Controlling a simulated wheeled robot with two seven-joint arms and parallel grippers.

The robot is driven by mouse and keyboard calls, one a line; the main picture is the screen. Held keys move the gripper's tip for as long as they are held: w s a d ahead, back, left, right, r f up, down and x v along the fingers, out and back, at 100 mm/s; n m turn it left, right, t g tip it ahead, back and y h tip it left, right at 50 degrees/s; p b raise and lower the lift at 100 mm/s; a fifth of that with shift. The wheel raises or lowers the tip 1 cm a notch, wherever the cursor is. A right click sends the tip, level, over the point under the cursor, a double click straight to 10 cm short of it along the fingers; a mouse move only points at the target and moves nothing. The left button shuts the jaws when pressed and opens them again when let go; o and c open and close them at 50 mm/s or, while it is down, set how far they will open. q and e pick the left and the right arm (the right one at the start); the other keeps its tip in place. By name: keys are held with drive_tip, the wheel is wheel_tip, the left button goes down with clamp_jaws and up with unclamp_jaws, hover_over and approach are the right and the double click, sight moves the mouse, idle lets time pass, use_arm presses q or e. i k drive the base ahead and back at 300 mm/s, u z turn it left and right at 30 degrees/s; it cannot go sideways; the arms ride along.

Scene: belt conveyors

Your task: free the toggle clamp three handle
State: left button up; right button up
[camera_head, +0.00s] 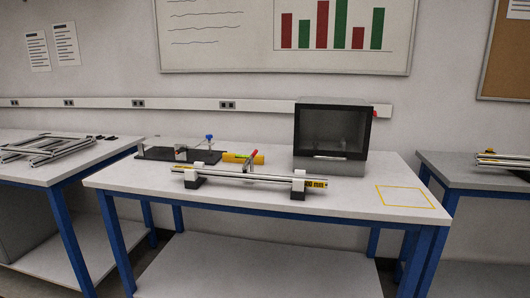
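A long rail fixture (240,177) lies across the front of the middle table, held in two white and black end blocks. A dark base plate (165,154) behind to the left carries small metal parts and a blue knob (209,138). Neither of my grippers is in view.
A yellow object (236,158) lies behind the rail. A dark-fronted box (331,128) stands at the back right of the middle table (345,204). A yellow outline (405,197) marks empty tabletop at the right. Side tables hold metal frames (45,148) and rails (500,159).

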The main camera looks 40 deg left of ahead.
sight(253, 154)
drive_tip(key=u, duration=0.75)
drive_tip(key=i, duration=0.35)
drive_tip(key=u, duration=0.7)
